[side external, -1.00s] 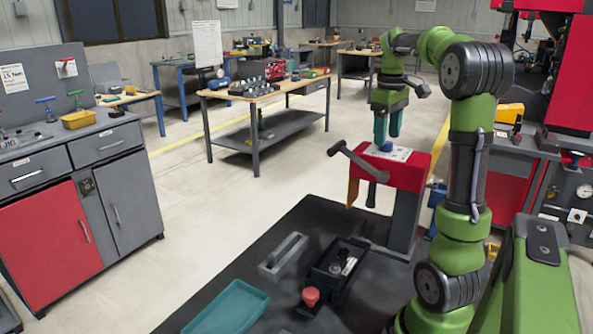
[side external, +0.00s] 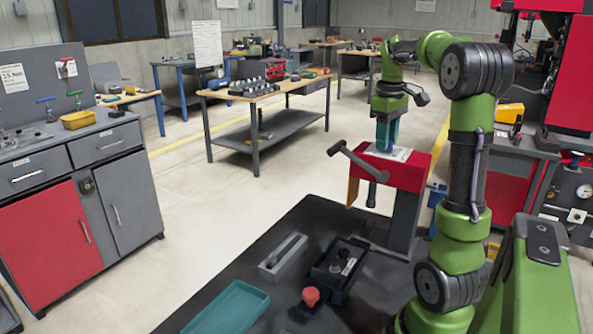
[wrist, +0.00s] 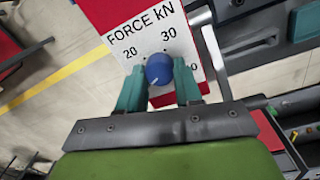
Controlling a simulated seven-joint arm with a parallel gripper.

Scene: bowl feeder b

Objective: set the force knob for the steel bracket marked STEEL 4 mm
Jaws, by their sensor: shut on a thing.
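The force knob (wrist: 158,69) is blue and round and sits on a white dial plate (wrist: 125,33) lettered FORCE KN. The numbers 20 and 30 are readable; others at the edges are partly hidden. A pale mark on the knob points to the lower left in the wrist view. My gripper (wrist: 159,80) is shut on the knob, with a teal finger on each side; it also shows in the side view (side external: 387,146). The plate lies on top of a red housing (side external: 399,175). No steel bracket marked STEEL 4 mm can be made out.
A dark lever (side external: 357,160) sticks out from the housing's left side. On the dark mat below are a black box (side external: 338,263) with a red button (side external: 311,296), a teal tray (side external: 228,308) and a grey holder (side external: 283,256). Open floor lies to the left.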

